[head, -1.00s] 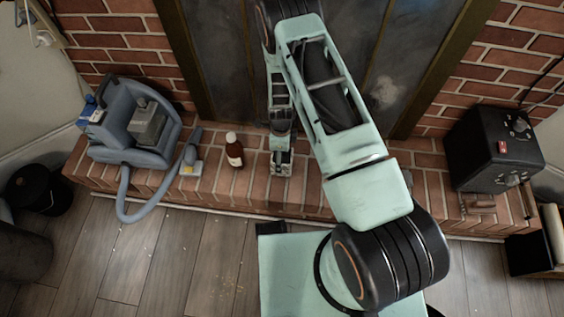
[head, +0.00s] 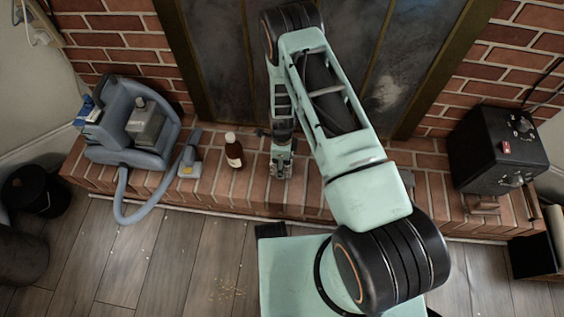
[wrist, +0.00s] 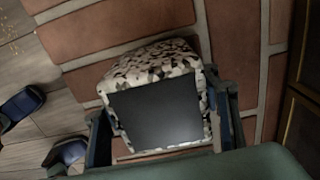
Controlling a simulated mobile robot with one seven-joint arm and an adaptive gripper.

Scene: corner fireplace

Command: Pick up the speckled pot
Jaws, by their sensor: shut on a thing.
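The speckled pot (wrist: 150,68) is black, white and tan, with blocky sides and a dark flat square top, in the middle of the wrist view. My gripper (wrist: 163,120) has one finger on each side of it and is shut on it. In the head view my gripper (head: 282,165) points down over the brick hearth, and the pot is mostly hidden there by the gripper and too small to make out well. I cannot tell whether the pot still touches the bricks.
On the brick hearth (head: 315,190), a brown bottle (head: 234,152) stands just left of my gripper. A grey-blue vacuum cleaner (head: 125,125) with a hose is farther left. A black box (head: 495,148) with knobs is at the right. The dark fireplace doors (head: 225,60) are behind.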

